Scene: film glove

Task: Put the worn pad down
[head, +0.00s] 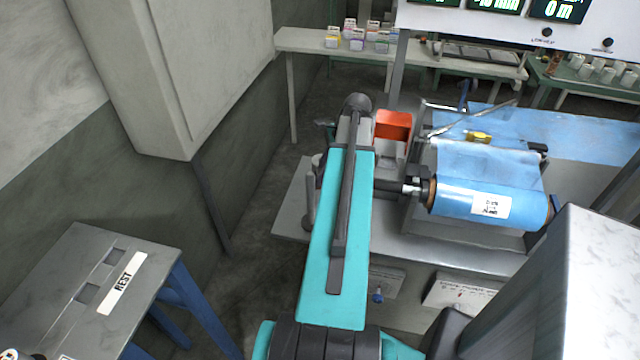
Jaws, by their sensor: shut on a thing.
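My teal arm (336,240) reaches away over the left end of the metal bench. My gripper is not visible past the arm's far end, and I cannot make out what it holds. I cannot pick out the worn pad. An orange-red open box (393,125) sits just right of the arm's far end, by the machine. A grey stand marked REST (125,274) is at lower left, with two dark square recesses in its top.
A blue film roll (490,204) with a white label lies across the machine on the metal bench (470,256). A grey cabinet (180,70) stands at upper left. A back shelf (300,40) carries small boxes. Floor shows between stand and bench.

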